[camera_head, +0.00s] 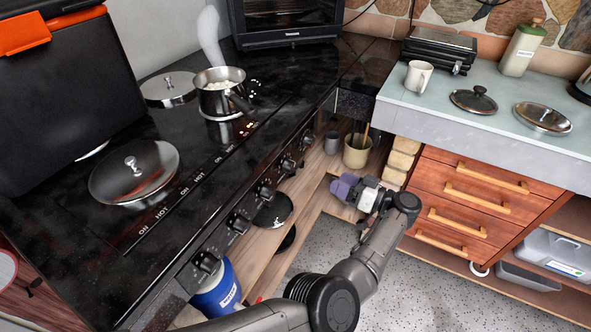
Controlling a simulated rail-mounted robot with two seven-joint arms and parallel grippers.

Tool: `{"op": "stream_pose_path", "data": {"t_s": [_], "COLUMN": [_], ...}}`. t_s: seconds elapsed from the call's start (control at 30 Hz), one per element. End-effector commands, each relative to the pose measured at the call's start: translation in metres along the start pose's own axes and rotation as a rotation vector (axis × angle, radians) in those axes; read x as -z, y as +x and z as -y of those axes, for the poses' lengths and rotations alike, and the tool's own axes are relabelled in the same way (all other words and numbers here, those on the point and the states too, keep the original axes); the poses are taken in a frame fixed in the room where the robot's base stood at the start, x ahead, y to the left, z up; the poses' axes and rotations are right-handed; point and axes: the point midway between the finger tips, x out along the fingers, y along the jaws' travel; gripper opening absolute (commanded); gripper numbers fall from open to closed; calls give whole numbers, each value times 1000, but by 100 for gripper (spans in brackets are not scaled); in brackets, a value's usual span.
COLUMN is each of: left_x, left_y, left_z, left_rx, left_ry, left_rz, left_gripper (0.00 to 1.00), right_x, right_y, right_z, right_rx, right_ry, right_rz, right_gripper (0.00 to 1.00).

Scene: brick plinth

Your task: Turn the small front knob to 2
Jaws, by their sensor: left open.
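A row of several dark knobs runs along the stove's front panel, from the near knob (205,262) past a middle knob (265,193) to the far knob (307,142). Which is the small front knob I cannot tell, and the numbers around the knobs are too small to read. My left gripper (343,187), with purple-grey fingers, is open and empty. In the picture it lies to the right of the knobs, apart from them, in front of the wooden shelf. My right gripper is out of view.
The black stove top (150,230) bears a steaming pot (222,103) and a lidded pan (133,172). A blue container (218,290) and a beige pot (357,152) stand under the panel. Wooden drawers (470,205) are at right. Grey floor (420,290) is open.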

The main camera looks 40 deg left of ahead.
Motion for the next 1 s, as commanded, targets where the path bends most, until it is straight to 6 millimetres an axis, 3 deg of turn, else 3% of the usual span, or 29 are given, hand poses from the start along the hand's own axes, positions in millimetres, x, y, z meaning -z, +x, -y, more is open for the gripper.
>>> {"op": "stream_pose_path", "data": {"t_s": [0.27,0.8,1.0], "left_x": [-7,-11,-11], "left_y": [9,100,123], "left_z": [12,17,19], "left_rx": [70,69,68], "left_ry": [91,86,87], "left_rz": [36,34,33], "left_gripper": [66,66,66], "right_x": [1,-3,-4], "right_y": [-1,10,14], "right_z": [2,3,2], "right_rx": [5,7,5], "right_ry": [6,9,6], "right_rz": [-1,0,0], "right_gripper": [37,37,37]}}
